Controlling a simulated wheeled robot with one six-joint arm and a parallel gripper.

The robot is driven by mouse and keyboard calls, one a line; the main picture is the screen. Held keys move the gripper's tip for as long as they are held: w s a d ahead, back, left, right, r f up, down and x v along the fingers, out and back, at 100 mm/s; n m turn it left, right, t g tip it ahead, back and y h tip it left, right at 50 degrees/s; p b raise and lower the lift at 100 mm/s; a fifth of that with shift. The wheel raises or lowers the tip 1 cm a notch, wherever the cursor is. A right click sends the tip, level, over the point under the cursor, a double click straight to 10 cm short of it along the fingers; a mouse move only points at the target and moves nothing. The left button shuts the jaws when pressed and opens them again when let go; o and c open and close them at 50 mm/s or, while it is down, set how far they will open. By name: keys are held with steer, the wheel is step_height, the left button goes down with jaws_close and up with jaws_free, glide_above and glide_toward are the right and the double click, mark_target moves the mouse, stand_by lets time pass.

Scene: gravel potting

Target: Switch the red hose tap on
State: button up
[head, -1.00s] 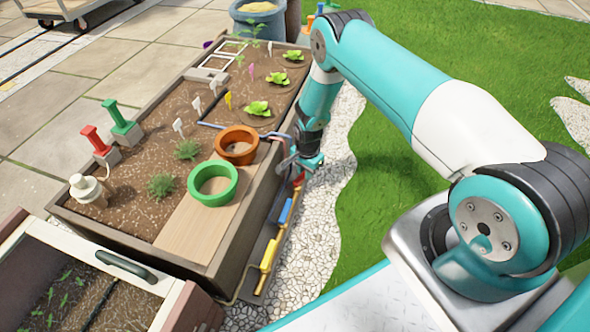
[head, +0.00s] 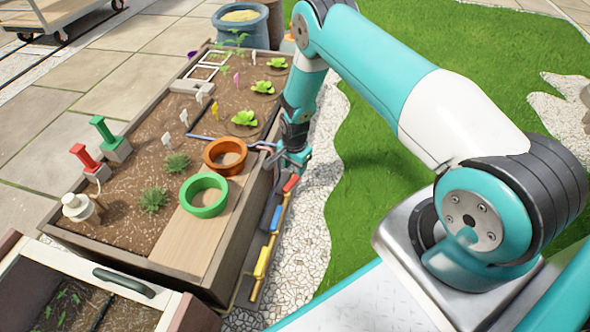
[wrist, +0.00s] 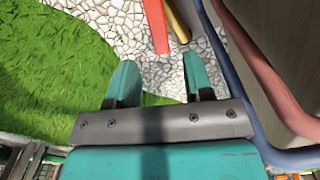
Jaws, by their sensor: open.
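The red tap handle (head: 291,183) is a short red bar beside the planter's right side, first in a row with a blue handle (head: 276,217) and a yellow handle (head: 262,262). In the wrist view the red handle (wrist: 156,25) shows at the top, beyond the fingertips and roughly in line with the gap between them. A brass-coloured pipe (wrist: 178,27) runs beside it. My gripper (wrist: 160,80) is open with nothing between its fingers. In the head view my gripper (head: 299,157) is close to the far end of the red handle; I cannot tell the exact gap.
A blue hose (wrist: 240,85) and a red hose (wrist: 270,70) run along the planter wall on the right of the wrist view. An orange pot (head: 225,150) and a green pot (head: 204,209) stand on the planter. Pale stones and grass (head: 400,200) lie to the right.

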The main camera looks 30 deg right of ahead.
mark_target(295, 178)
step_height(295, 178, up, 12)
steer(key=p, duration=0.4)
steer(key=shift+f+p, duration=0.2)
steer(key=shift+p, duration=0.15)
